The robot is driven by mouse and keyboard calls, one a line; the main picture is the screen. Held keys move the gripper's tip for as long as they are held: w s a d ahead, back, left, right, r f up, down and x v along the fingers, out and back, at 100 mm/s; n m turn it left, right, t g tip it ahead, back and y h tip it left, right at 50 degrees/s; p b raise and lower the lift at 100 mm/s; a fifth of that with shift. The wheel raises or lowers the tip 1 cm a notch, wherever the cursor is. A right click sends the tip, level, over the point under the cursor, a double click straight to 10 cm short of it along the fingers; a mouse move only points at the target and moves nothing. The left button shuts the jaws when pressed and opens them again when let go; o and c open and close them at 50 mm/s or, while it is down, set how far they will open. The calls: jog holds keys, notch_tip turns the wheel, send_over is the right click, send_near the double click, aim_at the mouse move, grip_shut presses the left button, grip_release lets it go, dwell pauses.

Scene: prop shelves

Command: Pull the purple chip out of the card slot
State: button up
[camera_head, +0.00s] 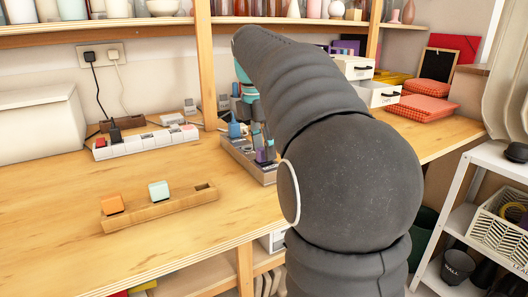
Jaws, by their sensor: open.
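A long grey tray (238,154) on the wooden table holds several small upright pieces. A small purple piece (262,156) near its front right end looks like the purple chip, standing in a dark holder. The card slot itself is too small to make out. My dark arm reaches up and over the tray, with its teal wrist pointing down. My gripper (247,110) is open above the tray's far part, small and partly hidden among the blue pieces. It looks apart from the purple piece. My arm hides the tray's right side.
A wooden block (160,208) with an orange cube (112,204) and a pale cube (159,190) lies at the front. A white power strip (146,141) is behind it. White drawers (378,93) and red cushions stand back right. Shelf posts rise behind. The front left table is clear.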

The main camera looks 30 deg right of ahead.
jog(key=shift+f, duration=0.45)
grip_shut()
